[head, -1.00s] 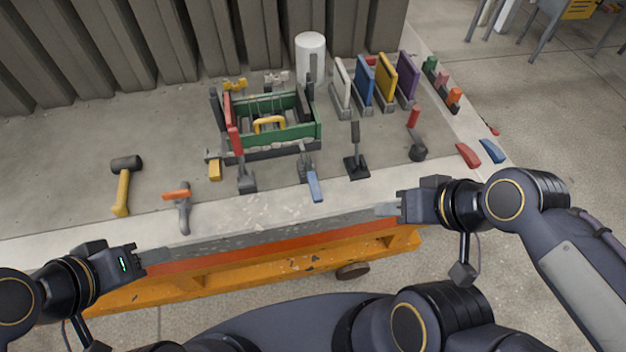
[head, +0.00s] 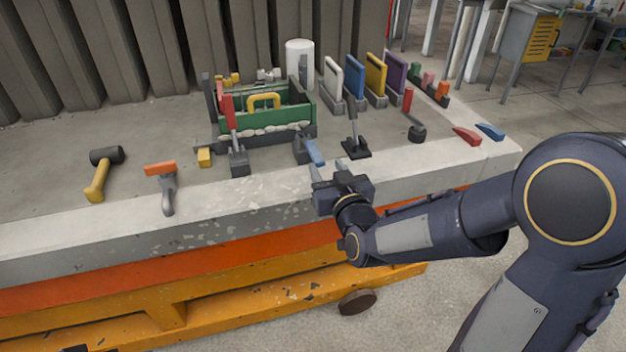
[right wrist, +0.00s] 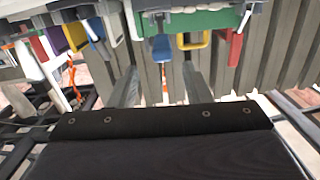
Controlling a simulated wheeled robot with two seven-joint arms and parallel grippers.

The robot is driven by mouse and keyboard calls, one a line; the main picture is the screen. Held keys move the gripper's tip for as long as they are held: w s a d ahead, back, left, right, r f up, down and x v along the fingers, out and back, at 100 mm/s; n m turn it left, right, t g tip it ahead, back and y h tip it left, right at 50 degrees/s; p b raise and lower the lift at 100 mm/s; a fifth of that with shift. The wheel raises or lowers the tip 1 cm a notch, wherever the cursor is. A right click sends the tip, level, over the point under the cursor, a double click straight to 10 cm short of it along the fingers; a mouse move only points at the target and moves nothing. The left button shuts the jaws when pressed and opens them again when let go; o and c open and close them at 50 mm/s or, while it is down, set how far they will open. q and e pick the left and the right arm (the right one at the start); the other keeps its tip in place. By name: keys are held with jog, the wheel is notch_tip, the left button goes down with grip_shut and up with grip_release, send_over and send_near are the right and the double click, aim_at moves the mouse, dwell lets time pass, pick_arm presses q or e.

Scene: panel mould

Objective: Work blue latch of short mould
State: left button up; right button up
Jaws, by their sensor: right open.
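The green mould (head: 270,121) stands on the table with a yellow handle across its top. The blue latch (head: 314,152) is in front of its right part, its blue handle slanting toward the table's front edge. My right gripper (head: 329,170) is open, just in front of the blue handle and apart from it. In the right wrist view, which looks upside down, the blue handle (right wrist: 161,48) lies ahead between the two spread fingers, with nothing held. A red-handled latch (head: 229,113) stands upright at the mould's left front. My left gripper is out of view.
A black-handled clamp (head: 352,130) stands close right of the blue latch. White, blue, yellow and purple panels (head: 375,80) stand in a row behind it. A mallet (head: 102,172) and an orange-handled tool (head: 165,188) lie left.

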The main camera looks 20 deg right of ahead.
aim_at(309, 141)
jog(key=shift+w+a+f+t+b, duration=0.25)
jog(key=shift+w+f+t+b, duration=0.1)
jog(key=shift+f, duration=0.15)
jog(key=shift+w+r, duration=0.15)
jog(key=shift+w, duration=0.15)
jog(key=w, duration=0.7)
jog(key=shift+a, duration=0.1)
jog(key=shift+c, duration=0.2)
grip_shut()
